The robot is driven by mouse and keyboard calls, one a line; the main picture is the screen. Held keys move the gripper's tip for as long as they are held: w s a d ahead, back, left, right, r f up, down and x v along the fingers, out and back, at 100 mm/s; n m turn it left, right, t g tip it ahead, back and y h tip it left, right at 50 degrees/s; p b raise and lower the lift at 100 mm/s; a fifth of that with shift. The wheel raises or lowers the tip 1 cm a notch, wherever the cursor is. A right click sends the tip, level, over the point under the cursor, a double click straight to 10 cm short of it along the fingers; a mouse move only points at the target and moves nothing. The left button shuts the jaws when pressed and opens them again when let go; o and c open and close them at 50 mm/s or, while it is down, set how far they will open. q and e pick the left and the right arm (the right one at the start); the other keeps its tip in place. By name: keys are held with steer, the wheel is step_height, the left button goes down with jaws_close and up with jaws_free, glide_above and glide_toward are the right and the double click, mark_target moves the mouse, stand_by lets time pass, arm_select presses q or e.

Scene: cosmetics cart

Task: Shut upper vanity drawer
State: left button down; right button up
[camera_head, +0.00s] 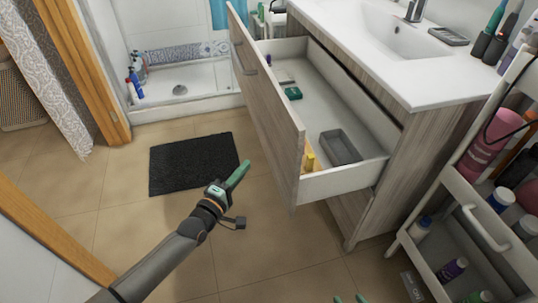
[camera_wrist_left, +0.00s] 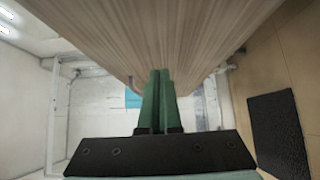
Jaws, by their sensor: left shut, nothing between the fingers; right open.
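The upper vanity drawer (camera_head: 268,105) is pulled well out of the wood-grained vanity (camera_head: 400,165). Its tall front faces left, with dark handles on it. My left gripper (camera_head: 240,172) is shut and empty, in front of the drawer front and toward its near end. In the left wrist view its green fingers (camera_wrist_left: 159,85) are together and the wood-grained front (camera_wrist_left: 150,35) fills the top; I cannot tell whether they touch. My right gripper (camera_head: 349,299) shows only its two green tips, apart, at the bottom edge.
In the drawer lie a grey tray (camera_head: 340,147), a green item (camera_head: 293,93) and a yellow item (camera_head: 309,157). A black mat (camera_head: 193,163) lies on the open tiled floor. A cart (camera_head: 465,205) with bottles stands at the right.

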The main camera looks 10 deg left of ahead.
arm_select(q)
steer(key=b, duration=0.1)
glide_toward(276, 143)
steer(key=w+a, duration=0.2)
steer(key=w, duration=0.1)
steer(key=shift+w+d+r+b, duration=0.15)
steer(key=shift+w+d, duration=0.25)
steer(key=shift+d, duration=0.25)
steer(key=shift+w+d+f+b, duration=0.1)
steer(key=shift+w+d, duration=0.3)
steer(key=shift+d, duration=0.2)
steer(key=shift+w+d+r+b, duration=0.15)
steer(key=shift+w+d, duration=0.25)
steer(key=shift+d, duration=0.25)
arm_select(e)
steer(key=shift+w+d+r+t, duration=0.2)
steer(key=shift+w+r+t, duration=0.35)
steer(key=shift+w+r, duration=0.2)
steer(key=shift+w+d+r+t, duration=0.2)
steer(key=shift+w+r+t, duration=0.4)
steer(key=shift+w, duration=0.15)
arm_select(q)
steer(key=shift+d+f, duration=0.1)
